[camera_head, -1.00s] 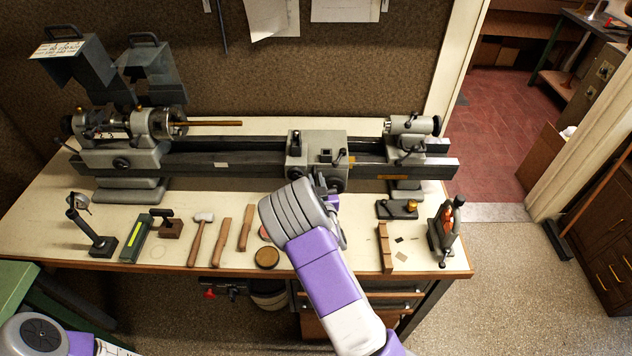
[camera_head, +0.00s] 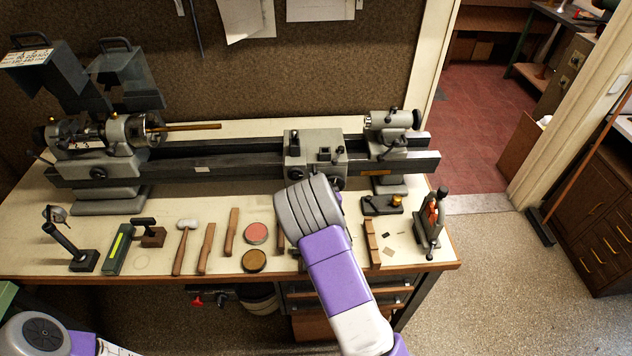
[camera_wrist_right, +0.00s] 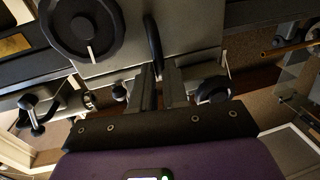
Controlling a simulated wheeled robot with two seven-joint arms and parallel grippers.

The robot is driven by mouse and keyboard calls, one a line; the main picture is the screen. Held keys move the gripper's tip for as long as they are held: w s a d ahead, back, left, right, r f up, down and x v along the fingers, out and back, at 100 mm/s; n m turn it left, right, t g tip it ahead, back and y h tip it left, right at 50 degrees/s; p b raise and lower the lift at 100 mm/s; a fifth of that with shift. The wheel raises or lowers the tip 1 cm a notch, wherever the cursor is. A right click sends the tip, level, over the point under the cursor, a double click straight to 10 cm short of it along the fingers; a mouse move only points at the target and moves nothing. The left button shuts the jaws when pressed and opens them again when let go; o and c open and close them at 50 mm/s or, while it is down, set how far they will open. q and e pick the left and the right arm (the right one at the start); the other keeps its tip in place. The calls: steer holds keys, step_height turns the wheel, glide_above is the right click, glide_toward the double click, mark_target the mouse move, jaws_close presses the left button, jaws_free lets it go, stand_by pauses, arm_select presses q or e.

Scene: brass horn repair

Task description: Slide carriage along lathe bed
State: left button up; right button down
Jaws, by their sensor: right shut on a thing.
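The grey carriage (camera_head: 315,155) sits on the dark lathe bed (camera_head: 230,163), nearer the tailstock (camera_head: 392,130) than the headstock (camera_head: 110,140). My right arm reaches up to the carriage's front from below; its wrist hides most of the fingers in the head view. In the right wrist view my right gripper (camera_wrist_right: 161,85) is shut on a dark curved handle (camera_wrist_right: 152,45) at the carriage front. A dark round handwheel (camera_wrist_right: 82,25) shows beside it there. My left gripper is out of view; only part of that arm shows at the lower left.
Hand tools lie along the bench (camera_head: 165,265) front, including a white mallet (camera_head: 186,240), with round tins (camera_head: 255,261) beside them. A wooden block (camera_head: 372,243) and a small upright clamp-like tool (camera_head: 430,222) stand right of my arm. A bare stretch of bed separates carriage and tailstock.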

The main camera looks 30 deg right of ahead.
steer(key=c, duration=1.2)
jaws_free()
steer(key=shift+w+a, duration=0.25)
steer(key=shift+a, duration=0.25)
steer(key=shift+o, duration=0.2)
steer(key=shift+d, duration=0.1)
steer(key=v, duration=0.7)
steer(key=shift+s, duration=0.35)
